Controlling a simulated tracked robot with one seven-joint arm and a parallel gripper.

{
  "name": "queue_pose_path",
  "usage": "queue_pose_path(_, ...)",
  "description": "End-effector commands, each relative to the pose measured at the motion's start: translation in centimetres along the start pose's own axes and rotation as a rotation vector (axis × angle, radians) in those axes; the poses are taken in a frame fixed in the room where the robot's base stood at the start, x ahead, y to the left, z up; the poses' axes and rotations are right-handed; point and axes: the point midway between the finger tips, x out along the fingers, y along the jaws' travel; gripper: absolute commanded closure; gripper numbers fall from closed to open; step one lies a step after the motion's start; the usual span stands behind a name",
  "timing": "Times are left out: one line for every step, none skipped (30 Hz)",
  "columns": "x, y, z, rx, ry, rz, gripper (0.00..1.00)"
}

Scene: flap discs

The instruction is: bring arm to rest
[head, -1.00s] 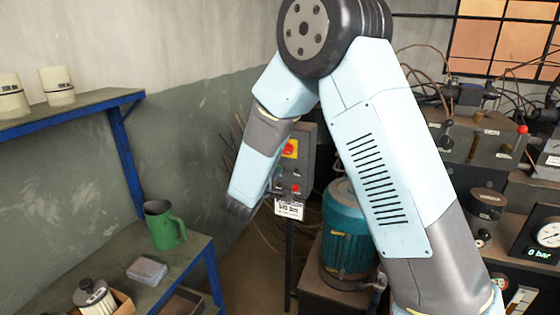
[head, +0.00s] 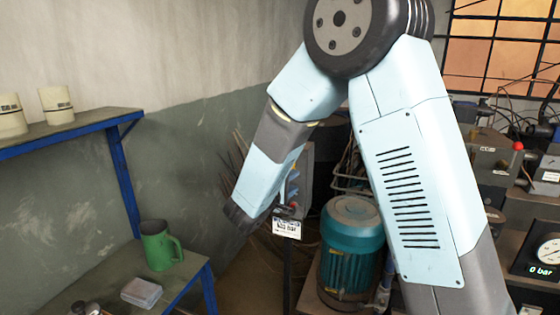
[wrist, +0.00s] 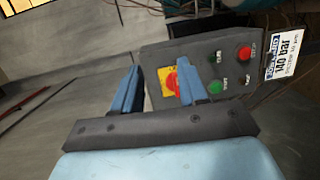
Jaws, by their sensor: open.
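My arm (head: 415,180) rises at the right of the head view, bends at a dark joint at the top and slopes down to the left. My gripper (wrist: 158,84) shows its two blue fingers apart in the wrist view, with nothing between them that it holds. Beyond the fingers is a grey control box (wrist: 216,62) with a red knob (wrist: 172,84) on a yellow plate; one finger overlaps the knob. I cannot tell whether it touches. In the head view the control box (head: 308,160) is largely hidden behind my forearm.
A white label plate (head: 288,226) hangs below the box. A teal motor (head: 350,245) stands right of it. A green jug (head: 160,246) and a grey block (head: 141,292) sit on the lower left shelf. Cream containers (head: 56,104) stand on the upper shelf. Gauges and cables crowd the right.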

Motion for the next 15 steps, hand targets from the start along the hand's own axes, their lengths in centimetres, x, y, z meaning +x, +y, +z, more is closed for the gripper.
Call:
queue_pose_path(0.8,1.4,2.3,0.012,-0.063,-0.024,0.57)
queue_pose_path(1.1,2.0,3.6,0.015,-0.098,-0.042,0.57)
queue_pose_path(1.5,2.6,5.3,0.02,-0.144,-0.068,0.57)
queue_pose_path(1.7,3.1,6.6,0.025,-0.177,-0.088,0.57)
queue_pose_path(1.9,3.5,7.8,0.03,-0.209,-0.109,0.57)
queue_pose_path(2.0,4.1,9.5,0.04,-0.251,-0.138,0.57)
queue_pose_path(2.1,4.5,10.7,0.047,-0.281,-0.16,0.57)
queue_pose_path(2.1,4.8,11.9,0.054,-0.309,-0.184,0.57)
queue_pose_path(2.0,5.2,13.5,0.066,-0.345,-0.215,0.57)
queue_pose_path(2.0,5.5,14.7,0.077,-0.373,-0.238,0.57)
queue_pose_path(1.9,5.8,15.8,0.088,-0.397,-0.263,0.57)
queue_pose_path(1.7,6.1,17.2,0.103,-0.429,-0.297,0.57)
queue_pose_path(1.5,6.3,18.3,0.116,-0.452,-0.322,0.57)
queue_pose_path(1.2,6.5,19.4,0.13,-0.473,-0.347,0.57)
queue_pose_path(0.9,6.7,20.7,0.149,-0.5,-0.382,0.57)
